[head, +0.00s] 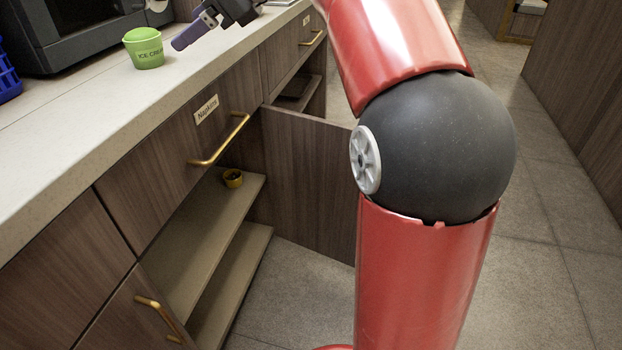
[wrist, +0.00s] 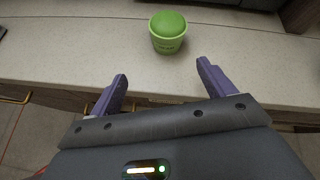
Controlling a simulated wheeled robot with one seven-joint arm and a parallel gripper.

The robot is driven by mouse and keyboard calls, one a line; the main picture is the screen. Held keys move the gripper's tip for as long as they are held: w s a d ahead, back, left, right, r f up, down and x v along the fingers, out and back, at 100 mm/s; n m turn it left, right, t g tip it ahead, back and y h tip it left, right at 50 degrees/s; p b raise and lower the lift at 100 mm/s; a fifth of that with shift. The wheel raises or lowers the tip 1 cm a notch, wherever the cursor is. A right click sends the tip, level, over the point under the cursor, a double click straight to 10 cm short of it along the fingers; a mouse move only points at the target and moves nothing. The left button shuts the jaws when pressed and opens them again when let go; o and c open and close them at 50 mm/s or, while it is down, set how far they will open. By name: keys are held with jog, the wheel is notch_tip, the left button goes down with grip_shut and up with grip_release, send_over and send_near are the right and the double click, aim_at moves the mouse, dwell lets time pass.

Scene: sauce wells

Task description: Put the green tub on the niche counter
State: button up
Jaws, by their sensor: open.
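I cannot tell which surface is the niche counter.
A dark microwave-like appliance (head: 75,30) stands behind the tub, and a blue basket (head: 8,75) is at the left edge. A drawer is labelled "Napkins" (head: 206,110).

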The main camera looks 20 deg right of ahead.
jog(key=s+d+f+n+h, duration=0.3)
jog(key=s+f+n, duration=0.4)
jog(key=s+f, duration=0.2)
jog(key=s+d+f+n+h, duration=0.2)
jog(key=s+f+n+h, duration=0.1)
jog(key=s+f+n, duration=0.4)
jog(key=s+d+f+n+h, duration=0.3)
jog(key=s+f+n, duration=0.4)
jog(key=s+f, duration=0.4)
jog(key=shift+s+d+f+n+g+h, duration=0.15)
jog(key=shift+s+d+n+g+h, duration=0.15)
jog(key=shift+s+d+n+h, duration=0.15)
